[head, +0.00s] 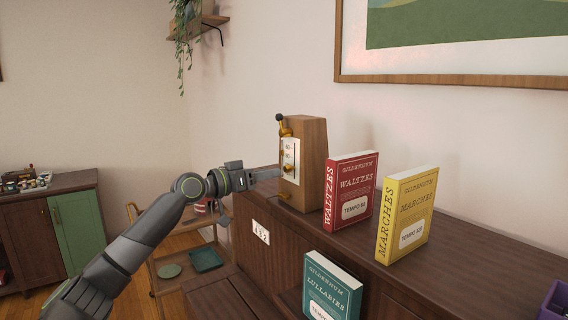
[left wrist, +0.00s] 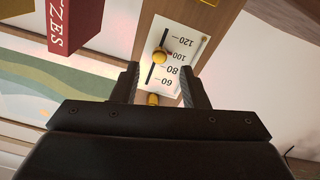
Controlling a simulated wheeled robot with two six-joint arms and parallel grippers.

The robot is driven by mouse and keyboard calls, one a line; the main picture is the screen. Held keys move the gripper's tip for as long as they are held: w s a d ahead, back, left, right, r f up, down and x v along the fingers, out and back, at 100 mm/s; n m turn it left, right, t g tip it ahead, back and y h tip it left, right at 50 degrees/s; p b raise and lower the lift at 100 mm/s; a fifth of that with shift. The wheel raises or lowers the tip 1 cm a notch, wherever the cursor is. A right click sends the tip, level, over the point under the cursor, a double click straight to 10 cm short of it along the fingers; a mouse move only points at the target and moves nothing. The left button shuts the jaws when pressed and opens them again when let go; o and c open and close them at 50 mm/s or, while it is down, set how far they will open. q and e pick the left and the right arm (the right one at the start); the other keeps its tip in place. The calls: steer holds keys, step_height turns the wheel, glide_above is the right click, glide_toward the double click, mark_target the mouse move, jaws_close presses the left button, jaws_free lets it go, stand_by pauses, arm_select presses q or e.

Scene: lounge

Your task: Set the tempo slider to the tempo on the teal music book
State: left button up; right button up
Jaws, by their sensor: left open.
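The wooden tempo box (head: 312,165) stands on the dark cabinet. Its white scale plate (left wrist: 183,45) reads 60, 80, 100 and 120, upside down in the left wrist view. The yellow slider knob (left wrist: 160,56) sits in the slot near the 100 mark; it shows in the head view (head: 287,168). My left gripper (head: 278,174) is in front of the plate. Its open fingers (left wrist: 160,85) are empty, with the knob beyond the tips. The teal music book (head: 332,288), Lullabies, stands low at front; its tempo label is cut off by the frame. My right gripper is out of view.
A red book (head: 357,182) and a yellow book (head: 412,215) stand on the cabinet top (head: 470,265), right of the box. A crank with a dark knob (head: 279,117) is at the box's upper left. A trolley (head: 165,258) stands behind my left arm.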

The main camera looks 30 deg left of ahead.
mark_target(285, 170)
arm_select(q)
steer(key=p+x, duration=0.2)
steer(key=x, duration=0.2)
steer(key=shift+w+d+r, duration=0.15)
steer(key=shift+w, duration=0.15)
steer(key=shift+w+d, duration=0.3)
steer(key=shift+w, duration=0.35)
jaws_close()
